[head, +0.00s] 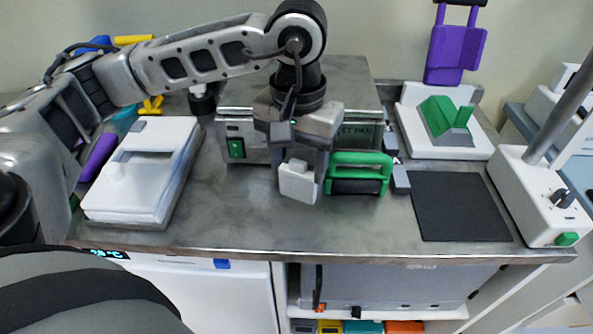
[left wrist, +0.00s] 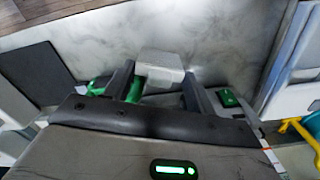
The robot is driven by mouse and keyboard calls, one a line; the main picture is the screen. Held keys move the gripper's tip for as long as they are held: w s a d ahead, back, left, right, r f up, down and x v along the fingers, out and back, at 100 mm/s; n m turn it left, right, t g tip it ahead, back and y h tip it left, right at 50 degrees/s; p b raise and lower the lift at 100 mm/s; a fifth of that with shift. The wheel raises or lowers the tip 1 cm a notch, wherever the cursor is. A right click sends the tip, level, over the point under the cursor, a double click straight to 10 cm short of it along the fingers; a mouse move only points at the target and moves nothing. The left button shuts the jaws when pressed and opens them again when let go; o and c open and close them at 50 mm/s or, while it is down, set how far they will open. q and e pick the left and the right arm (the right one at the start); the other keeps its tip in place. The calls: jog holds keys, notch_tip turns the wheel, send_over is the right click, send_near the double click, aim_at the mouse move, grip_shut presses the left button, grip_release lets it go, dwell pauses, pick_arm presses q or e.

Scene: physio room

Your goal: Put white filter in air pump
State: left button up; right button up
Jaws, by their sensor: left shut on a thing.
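My left gripper (head: 301,166) is shut on a small white block, the white filter (head: 298,184), and holds it near the middle of the counter. In the left wrist view, the filter (left wrist: 160,63) shows between the fingertips of the left gripper (left wrist: 158,82). Behind the gripper stands a wide grey metal box (head: 258,152) with a green switch and lettering partly covered by my arm; it may be the air pump, but I cannot tell for sure. A green-framed dark part (head: 358,160) is just right of the filter. My right gripper is not in view.
A white lidded case (head: 150,190) stands on the left. A black mat (head: 460,207) lies on the right, near a white device with a pole (head: 535,190). A white base with a green wedge (head: 480,152) is behind. The counter (head: 250,225) is bare in front of the filter.

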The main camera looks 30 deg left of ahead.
pick_arm(q)
jog(key=shift+w+a+f, duration=0.3)
jog(key=shift+w+f, duration=0.05)
jog(key=shift+f, duration=0.2)
notch_tip(320, 180, down, 2)
jog(key=shift+w+a+f+p, duration=0.1)
jog(key=shift+a+f+p, duration=0.1)
jog(key=shift+p, duration=0.25)
jog(key=shift+f+b, duration=0.35)
jog(key=shift+f, duration=0.5)
jog(key=o, duration=1)
jog(key=shift+r, duration=0.15)
jog(key=shift+c, duration=0.2)
